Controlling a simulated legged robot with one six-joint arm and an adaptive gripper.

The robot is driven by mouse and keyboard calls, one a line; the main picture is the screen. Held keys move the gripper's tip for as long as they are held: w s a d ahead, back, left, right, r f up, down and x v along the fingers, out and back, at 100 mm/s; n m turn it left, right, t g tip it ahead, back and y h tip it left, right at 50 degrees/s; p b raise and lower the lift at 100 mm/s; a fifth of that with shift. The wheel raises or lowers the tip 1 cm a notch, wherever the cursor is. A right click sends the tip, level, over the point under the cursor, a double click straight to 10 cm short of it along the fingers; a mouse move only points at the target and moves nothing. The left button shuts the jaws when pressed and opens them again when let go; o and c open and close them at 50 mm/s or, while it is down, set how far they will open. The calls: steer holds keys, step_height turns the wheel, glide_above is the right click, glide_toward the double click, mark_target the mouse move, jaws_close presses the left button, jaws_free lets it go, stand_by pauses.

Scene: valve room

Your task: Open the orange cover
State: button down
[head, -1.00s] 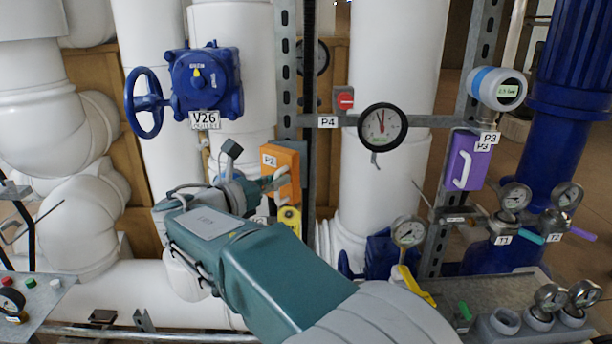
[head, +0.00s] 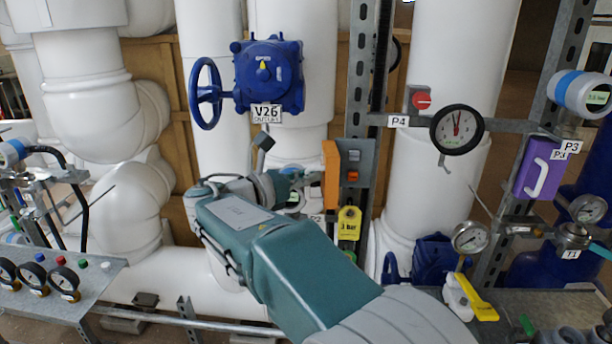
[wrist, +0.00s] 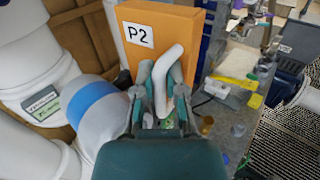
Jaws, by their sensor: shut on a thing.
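The orange cover (head: 331,188) stands swung out and nearly edge-on on the left side of a grey box (head: 355,165). The box's front is exposed, with small switches on it. In the wrist view the orange cover (wrist: 183,38) shows its outer face with a P2 label and a white bent handle (wrist: 174,66). My gripper (wrist: 160,84) is shut on the handle, one finger on each side of it. In the head view my gripper (head: 290,182) is at the left of the cover, partly hidden by my arm.
A gauge (head: 457,130) and a purple cover (head: 539,168) are to the right. White pipes stand behind, and a gauge panel (head: 50,285) is at lower left.

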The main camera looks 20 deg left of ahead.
steer(key=shift+w+a+r, duration=0.1)
steer(key=shift+a+r, duration=0.15)
steer(key=shift+a, duration=0.1)
stand_by(0.3)
steer(key=c, duration=0.7)
jaws_free()
steer(key=v, duration=1.2)
steer(key=shift+f, duration=0.3)
